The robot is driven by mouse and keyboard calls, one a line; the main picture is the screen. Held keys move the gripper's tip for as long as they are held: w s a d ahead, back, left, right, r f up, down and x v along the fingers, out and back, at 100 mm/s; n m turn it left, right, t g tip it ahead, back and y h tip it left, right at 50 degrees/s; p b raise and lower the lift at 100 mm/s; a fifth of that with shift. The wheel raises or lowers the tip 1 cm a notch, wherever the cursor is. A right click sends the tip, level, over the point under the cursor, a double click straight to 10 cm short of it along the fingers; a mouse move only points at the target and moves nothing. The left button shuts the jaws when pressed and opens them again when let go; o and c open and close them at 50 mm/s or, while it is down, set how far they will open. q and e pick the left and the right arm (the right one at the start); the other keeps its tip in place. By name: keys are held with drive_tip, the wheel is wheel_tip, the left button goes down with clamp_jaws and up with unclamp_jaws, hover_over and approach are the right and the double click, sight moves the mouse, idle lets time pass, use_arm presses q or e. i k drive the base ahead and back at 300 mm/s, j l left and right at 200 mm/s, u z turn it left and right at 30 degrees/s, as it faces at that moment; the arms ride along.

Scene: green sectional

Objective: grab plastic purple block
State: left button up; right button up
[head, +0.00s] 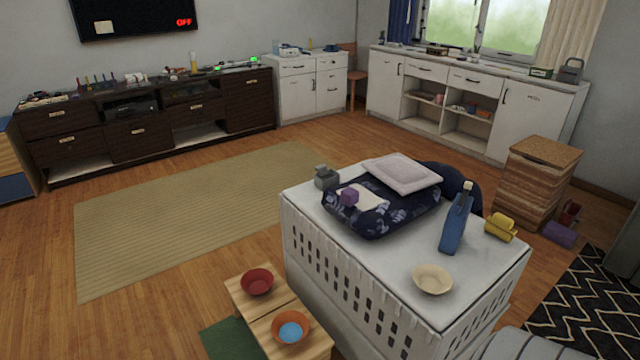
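A small purple block (349,196) sits on the dark blue patterned cushion (405,215) on top of the white slatted crate-like stand (400,277). It rests near the cushion's left end, beside a pale cloth-like piece (372,200). A larger purple object (560,234) is on the right, by the wooden box; its exact shape is hard to tell. Neither of my grippers shows in the head view.
The white stand also holds a grey object (326,178), a pale folded pillow (402,173), a blue bottle (456,220), a yellow object (500,228) and a cream bowl (432,279). A low wooden table (265,302) with two bowls stands beside it. Floor is open around the beige rug (190,220).

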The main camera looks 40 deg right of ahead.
sight(349, 196)
drive_tip(key=i+z, duration=0.4)
drive_tip(key=i+j+z, duration=0.4)
drive_tip(key=i, duration=0.2)
drive_tip(key=i+j+z, duration=0.4)
drive_tip(key=i+l, duration=0.05)
drive_tip(key=l, duration=0.05)
